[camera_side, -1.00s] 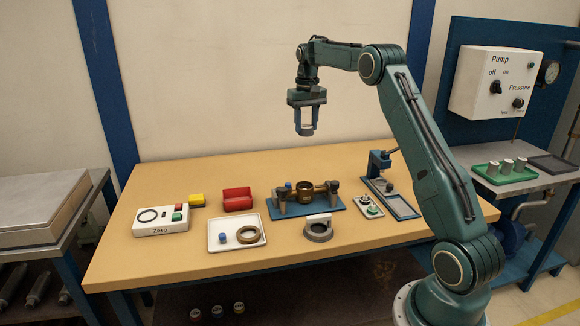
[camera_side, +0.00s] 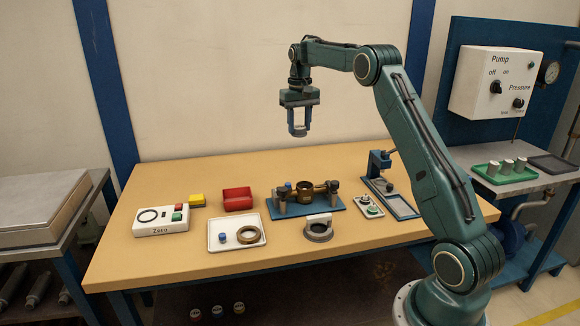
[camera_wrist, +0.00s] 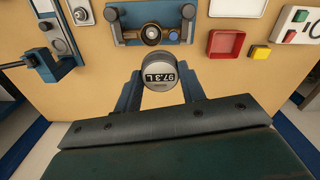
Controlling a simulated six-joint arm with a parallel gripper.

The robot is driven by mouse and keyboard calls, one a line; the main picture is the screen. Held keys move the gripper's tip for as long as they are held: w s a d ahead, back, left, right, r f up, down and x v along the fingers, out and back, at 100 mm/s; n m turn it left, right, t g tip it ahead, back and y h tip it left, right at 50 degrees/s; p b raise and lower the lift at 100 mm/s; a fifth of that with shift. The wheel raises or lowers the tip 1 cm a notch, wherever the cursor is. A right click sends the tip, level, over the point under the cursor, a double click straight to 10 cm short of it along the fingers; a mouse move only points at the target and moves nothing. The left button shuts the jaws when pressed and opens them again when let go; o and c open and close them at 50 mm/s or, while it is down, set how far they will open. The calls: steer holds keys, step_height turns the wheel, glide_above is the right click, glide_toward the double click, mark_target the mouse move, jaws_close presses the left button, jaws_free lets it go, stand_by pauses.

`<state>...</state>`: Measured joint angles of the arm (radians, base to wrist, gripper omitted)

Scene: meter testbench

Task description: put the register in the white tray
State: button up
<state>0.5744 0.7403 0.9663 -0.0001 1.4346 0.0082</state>
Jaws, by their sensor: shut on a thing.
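My gripper (camera_side: 298,131) is high above the back of the table and shut on the register. In the wrist view the register (camera_wrist: 160,75) is a round grey piece with a dial reading "97.3 L", held between my two fingers (camera_wrist: 160,88). The white tray (camera_side: 216,226) lies at the table's front left of centre, below and left of my gripper.
Behind the tray is a red bin (camera_side: 237,199). A Zero box (camera_side: 160,221) and a yellow block (camera_side: 197,198) stand left. The brass meter body (camera_side: 305,191) sits in a blue fixture, with a grey ring piece (camera_side: 318,229) before it. A blue press (camera_side: 379,165) stands right.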

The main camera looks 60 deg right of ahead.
glide_above(249, 223)
step_height(249, 223, down, 5)
step_height(249, 223, down, 16)
steer(key=shift+w+d+r, duration=0.1)
stand_by(0.4)
steer(key=shift+f, duration=2.1)
steer(key=shift+f, duration=0.1)
steer(key=o, duration=1)
